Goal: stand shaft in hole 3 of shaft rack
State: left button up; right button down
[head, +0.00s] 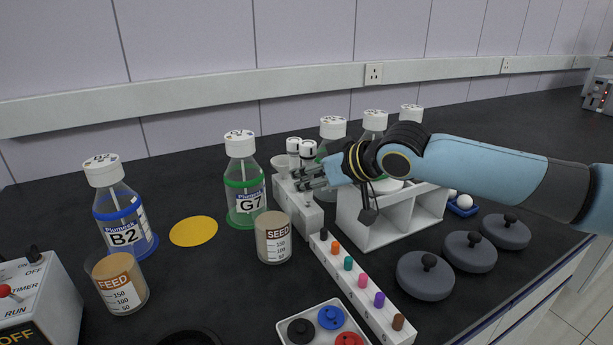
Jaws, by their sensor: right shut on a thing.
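My right gripper (312,179) reaches in from the right and is low over a narrow white block (308,214) in the middle of the bench. It is shut, but what it holds is mostly hidden by the fingers. Two white-capped pieces (308,149) stand up just behind the fingers; I cannot tell if one is the held shaft. The white block may be the shaft rack; its holes and numbers cannot be read. A long white strip (367,310) with several coloured pegs runs towards the front. My left gripper is not in view.
A white open-fronted rack (399,232) is under my right arm. Grey knobbed lids (425,277) lie right; a tray of coloured discs (287,337) is in front.

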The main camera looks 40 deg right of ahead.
jog(key=shift+f, duration=0.9)
dwell(1.9)
jog(key=c, duration=1.2)
grip_release()
jog(key=shift+v, duration=3.7)
